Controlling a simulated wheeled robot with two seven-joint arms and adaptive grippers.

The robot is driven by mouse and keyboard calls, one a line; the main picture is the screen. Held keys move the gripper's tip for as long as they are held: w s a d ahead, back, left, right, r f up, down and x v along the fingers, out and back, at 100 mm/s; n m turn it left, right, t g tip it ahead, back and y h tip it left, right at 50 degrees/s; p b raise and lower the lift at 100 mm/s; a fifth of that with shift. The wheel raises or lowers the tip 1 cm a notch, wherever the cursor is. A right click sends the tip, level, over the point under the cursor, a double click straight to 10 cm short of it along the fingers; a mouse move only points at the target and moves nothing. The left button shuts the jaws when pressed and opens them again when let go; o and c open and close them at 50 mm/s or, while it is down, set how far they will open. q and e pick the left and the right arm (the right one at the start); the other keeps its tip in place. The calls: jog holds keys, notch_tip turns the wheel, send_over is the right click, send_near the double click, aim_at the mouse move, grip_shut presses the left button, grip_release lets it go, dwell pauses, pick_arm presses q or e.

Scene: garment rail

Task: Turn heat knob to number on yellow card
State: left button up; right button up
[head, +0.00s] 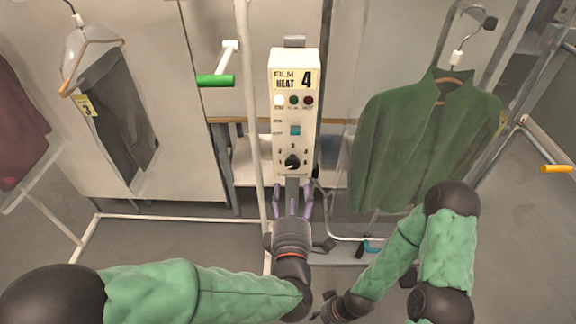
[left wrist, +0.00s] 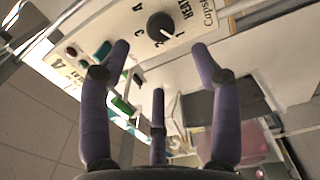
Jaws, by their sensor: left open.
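The heat knob (head: 292,162) is a black round dial low on the cream control box (head: 294,120), ringed by numbers. It also shows in the left wrist view (left wrist: 160,26); I cannot surely read its setting. A yellow card (head: 85,106) with a 3 hangs on the dark garment at left. The box's top label reads FILM HEAT with a large 4. My left gripper (head: 292,193) is open and empty, its purple fingers just below the knob and apart from it. My right gripper (head: 328,311) is low in the head view, dark and partly cut off.
A green jacket (head: 425,135) hangs right of the box and a maroon garment (head: 20,150) at far left. A white rail post (head: 252,120) stands close left of the box. A green-handled lever (head: 216,80) is up left. Small lights and a teal button sit above the knob.

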aim_at(293, 166)
pick_arm(q)
jog(key=w+b, duration=0.1)
jog(key=w, duration=0.9)
jog(key=shift+b, duration=0.4)
jog(key=c, duration=1.1)
